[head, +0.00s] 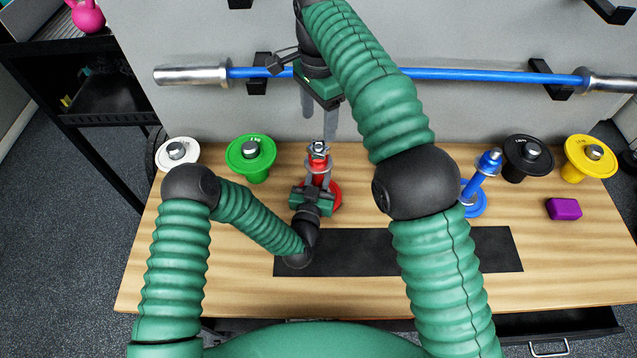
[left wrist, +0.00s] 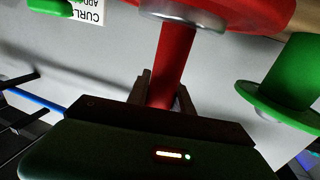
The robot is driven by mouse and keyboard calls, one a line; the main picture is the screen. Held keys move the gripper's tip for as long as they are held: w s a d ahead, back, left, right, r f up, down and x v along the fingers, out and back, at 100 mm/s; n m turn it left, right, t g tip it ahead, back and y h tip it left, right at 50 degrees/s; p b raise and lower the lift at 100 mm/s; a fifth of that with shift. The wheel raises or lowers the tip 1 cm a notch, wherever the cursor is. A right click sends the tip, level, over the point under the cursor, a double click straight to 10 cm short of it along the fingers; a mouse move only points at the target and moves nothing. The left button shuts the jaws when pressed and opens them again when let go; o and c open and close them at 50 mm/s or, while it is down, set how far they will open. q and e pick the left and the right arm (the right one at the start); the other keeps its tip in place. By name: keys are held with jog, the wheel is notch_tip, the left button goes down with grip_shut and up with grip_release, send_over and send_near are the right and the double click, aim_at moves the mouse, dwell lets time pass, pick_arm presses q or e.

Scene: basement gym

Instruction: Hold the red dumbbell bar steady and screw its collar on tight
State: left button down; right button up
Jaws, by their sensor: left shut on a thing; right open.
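The red dumbbell bar (head: 319,166) stands upright from a red plate (head: 333,193) on the bench. A silver collar (head: 318,147) sits at its top; I cannot tell how tight it is. My left gripper (head: 317,170) is shut on the bar below the collar.
A blue dumbbell (head: 481,180) stands to the right, partly behind my right arm. Green (head: 251,150), white (head: 176,150), black (head: 528,150) and yellow (head: 589,150) weights line the back. A purple block (head: 564,209) lies right.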

jog(key=n, duration=0.5)
jog(key=shift+n, duration=0.4)
jog(key=n, duration=1.5)
jog(key=shift+n, duration=0.3)
jog(key=n, duration=1.7)
jog(key=shift+n, duration=0.3)
jog(key=n, duration=0.4)
